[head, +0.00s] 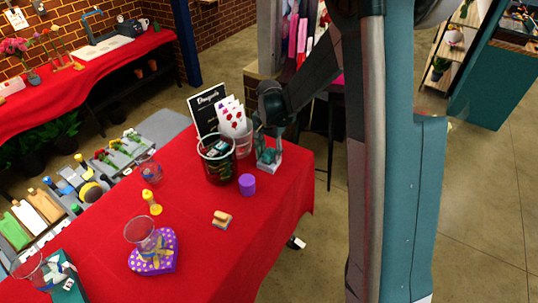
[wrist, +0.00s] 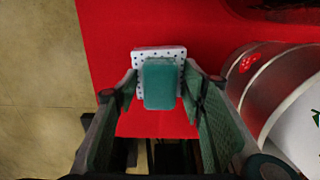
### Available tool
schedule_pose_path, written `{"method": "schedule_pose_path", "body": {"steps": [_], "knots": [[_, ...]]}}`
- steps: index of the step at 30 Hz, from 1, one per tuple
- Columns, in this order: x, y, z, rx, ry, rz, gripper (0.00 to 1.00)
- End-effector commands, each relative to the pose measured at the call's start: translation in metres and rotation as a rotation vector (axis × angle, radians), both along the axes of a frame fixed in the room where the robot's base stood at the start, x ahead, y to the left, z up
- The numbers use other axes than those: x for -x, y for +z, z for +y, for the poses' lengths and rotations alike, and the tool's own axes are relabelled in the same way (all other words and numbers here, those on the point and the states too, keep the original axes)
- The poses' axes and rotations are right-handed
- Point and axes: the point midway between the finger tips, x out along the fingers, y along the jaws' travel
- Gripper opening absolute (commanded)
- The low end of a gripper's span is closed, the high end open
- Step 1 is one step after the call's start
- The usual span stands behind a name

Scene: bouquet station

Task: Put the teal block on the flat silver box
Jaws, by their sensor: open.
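The teal block (wrist: 160,84) lies over the flat silver box (wrist: 140,53), which looks pale with dark dots, in the wrist view. The box rim shows around the block at the top and sides, and the block appears to rest on it. My gripper (wrist: 160,84) is open, with one finger on each side of the block and a gap on both sides. In the head view my gripper (head: 268,143) reaches down over the pale box (head: 266,166) near the table's right edge. There the teal block is hard to tell from the greenish fingers.
A dark pot (head: 219,170) stands just left of my gripper, with a clear cup of flowered cards (head: 236,125) behind it. A purple cylinder (head: 247,185) and a wooden-handled stamp (head: 222,218) are nearer. The red table (head: 270,225) is bare at front right.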

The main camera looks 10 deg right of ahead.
Motion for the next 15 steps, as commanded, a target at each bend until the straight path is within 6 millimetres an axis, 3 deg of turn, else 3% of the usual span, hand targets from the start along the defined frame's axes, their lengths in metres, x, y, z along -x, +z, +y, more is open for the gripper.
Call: {"method": "schedule_pose_path", "body": {"steps": [8, 15], "knots": [[0.000, 0.015, 0.000, 0.000, 0.000, 0.000, 0.41], [0.000, 0.045, 0.000, 0.000, 0.000, 0.000, 0.41]]}}
